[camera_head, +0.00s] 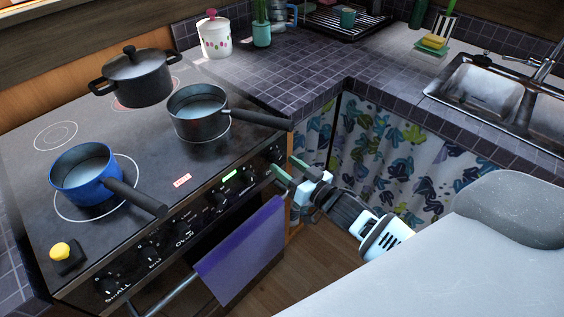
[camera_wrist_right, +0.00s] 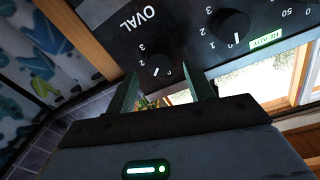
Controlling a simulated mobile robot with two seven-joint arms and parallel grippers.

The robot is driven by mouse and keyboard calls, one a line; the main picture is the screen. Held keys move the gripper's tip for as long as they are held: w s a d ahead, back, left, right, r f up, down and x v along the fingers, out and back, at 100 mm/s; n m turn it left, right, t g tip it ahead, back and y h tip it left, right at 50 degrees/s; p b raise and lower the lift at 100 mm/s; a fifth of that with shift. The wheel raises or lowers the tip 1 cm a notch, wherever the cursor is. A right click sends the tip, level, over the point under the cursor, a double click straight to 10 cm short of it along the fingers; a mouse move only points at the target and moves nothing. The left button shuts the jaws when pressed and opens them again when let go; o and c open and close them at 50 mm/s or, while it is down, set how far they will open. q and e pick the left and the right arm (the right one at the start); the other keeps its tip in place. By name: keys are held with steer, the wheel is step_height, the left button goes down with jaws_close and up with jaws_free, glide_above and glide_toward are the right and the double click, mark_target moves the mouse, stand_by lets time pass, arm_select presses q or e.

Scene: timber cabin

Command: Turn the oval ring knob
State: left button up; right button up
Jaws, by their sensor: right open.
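The oval ring knob (camera_wrist_right: 157,66) is a round black knob with a white pointer mark, on the dark stove panel beside the label OVAL, which reads upside down in the right wrist view. In the head view the knob at the panel's right end (camera_head: 275,154) sits just beyond my right gripper (camera_head: 287,169). My right gripper (camera_wrist_right: 165,82) is open, its two green fingers apart. In the wrist view the knob lies between the fingertips, closer to the left one; I cannot tell whether they touch it. My left gripper is not in view.
A second knob (camera_wrist_right: 229,25) sits next to a green READY display. A purple towel (camera_head: 240,252) hangs below. Patterned curtains (camera_head: 390,150) are at right.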

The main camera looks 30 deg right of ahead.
mark_target(275, 159)
steer(key=shift+x, duration=1.15)
steer(key=shift+c, duration=0.4)
steer(key=c, duration=0.9)
